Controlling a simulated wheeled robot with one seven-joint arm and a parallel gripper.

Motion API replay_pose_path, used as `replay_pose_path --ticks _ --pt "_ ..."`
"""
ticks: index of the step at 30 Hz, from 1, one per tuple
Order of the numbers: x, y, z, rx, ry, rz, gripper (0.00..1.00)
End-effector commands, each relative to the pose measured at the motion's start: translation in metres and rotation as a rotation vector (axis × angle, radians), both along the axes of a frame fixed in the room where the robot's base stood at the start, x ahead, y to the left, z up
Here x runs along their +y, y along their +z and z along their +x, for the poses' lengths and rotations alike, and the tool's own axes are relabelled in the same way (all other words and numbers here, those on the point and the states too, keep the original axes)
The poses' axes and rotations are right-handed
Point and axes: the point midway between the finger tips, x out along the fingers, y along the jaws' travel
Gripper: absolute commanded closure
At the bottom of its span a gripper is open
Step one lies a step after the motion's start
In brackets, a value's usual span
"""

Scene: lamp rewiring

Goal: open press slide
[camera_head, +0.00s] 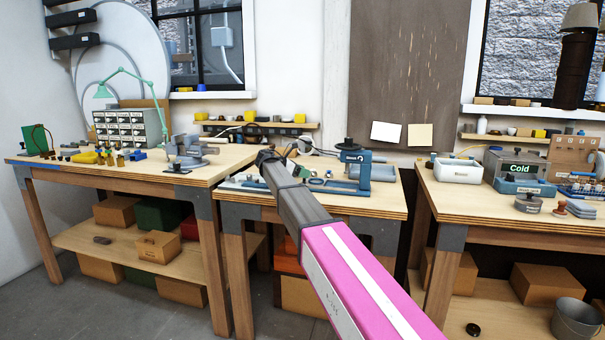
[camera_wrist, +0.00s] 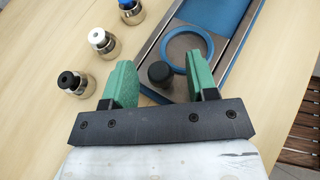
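The blue press (camera_head: 355,172) stands on the middle bench in the head view, with a black knob on top. In the wrist view, a blue-edged metal slide (camera_wrist: 232,72) carries a blue ring (camera_wrist: 187,47), and a black knob (camera_wrist: 160,74) stands near its left end. My gripper (camera_wrist: 158,78) is open, with its green fingers on either side of this black knob and gaps visible between. In the head view my arm reaches over the middle bench and its dark end hides part of the bench; the fingers are not clear there.
Several brass pieces with blue, white and black tops (camera_wrist: 103,41) stand on the wood left of the slide. The left bench (camera_head: 110,172) holds a drawer cabinet (camera_head: 130,127) and small parts. The right bench (camera_head: 470,190) holds a white bin (camera_head: 457,170) and a "Cold" unit (camera_head: 518,168).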

Motion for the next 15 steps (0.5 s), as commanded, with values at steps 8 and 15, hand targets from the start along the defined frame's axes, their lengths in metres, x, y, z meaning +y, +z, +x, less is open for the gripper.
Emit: replay_pose_path --ticks 8,15 --pt "0.0 0.021 0.0 -0.002 -0.001 0.001 0.47" --pt "0.02 0.056 -0.017 -0.002 0.001 0.001 0.47"
